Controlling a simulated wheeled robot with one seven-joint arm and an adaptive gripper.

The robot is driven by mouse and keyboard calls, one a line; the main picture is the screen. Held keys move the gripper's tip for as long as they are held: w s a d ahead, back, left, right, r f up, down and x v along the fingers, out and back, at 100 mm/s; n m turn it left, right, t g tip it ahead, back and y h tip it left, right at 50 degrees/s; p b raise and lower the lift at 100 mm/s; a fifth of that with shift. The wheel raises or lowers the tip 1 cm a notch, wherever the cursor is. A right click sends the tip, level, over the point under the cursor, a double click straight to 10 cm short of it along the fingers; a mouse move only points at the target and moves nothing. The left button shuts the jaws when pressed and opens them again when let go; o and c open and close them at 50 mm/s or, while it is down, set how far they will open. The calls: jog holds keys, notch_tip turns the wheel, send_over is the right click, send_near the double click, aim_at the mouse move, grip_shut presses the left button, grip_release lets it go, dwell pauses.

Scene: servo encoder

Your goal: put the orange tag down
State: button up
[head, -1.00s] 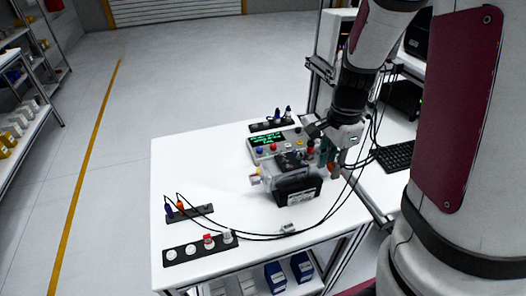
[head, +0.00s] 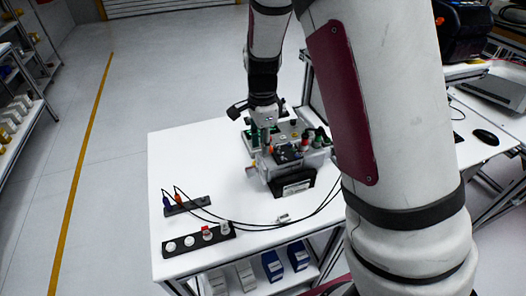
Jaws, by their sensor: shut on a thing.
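My gripper (head: 265,138) points down over the back of the white table, among the equipment there. It is shut on the orange tag (head: 271,148), a small orange-red spot that shows at its fingertips. The tag appears just above or in front of the control box, and I cannot tell whether it touches anything. Most of the tag is hidden by the fingers.
The control box (head: 314,140) with knobs and the grey motor unit (head: 286,170) stand close to my gripper. Black racks (head: 198,241) with round pieces and two plugs lie at the front left. Black cables cross the table. The left part of the table (head: 195,160) is clear.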

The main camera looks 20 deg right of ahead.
aim_at(262, 160)
jog(key=shift+f, duration=1.7)
jog(key=shift+f, duration=0.2)
jog(key=o, duration=0.8)
jog(key=shift+r, duration=0.1)
notch_tip(262, 160, up, 12)
jog(key=s+r+n+t, duration=0.2)
jog(key=s+r+n, duration=0.2)
jog(key=s+n, duration=0.2)
jog(key=s+r+n+t, duration=0.1)
jog(key=s+r+n, duration=0.4)
jog(key=s, duration=0.4)
jog(key=s+r+n+t, duration=0.2)
jog(key=s+r+n, duration=0.2)
jog(key=s+n, duration=0.2)
jog(key=shift+s+r+n+t, duration=0.2)
jog(key=shift+s+n+t, duration=0.15)
jog(key=shift+s, duration=0.75)
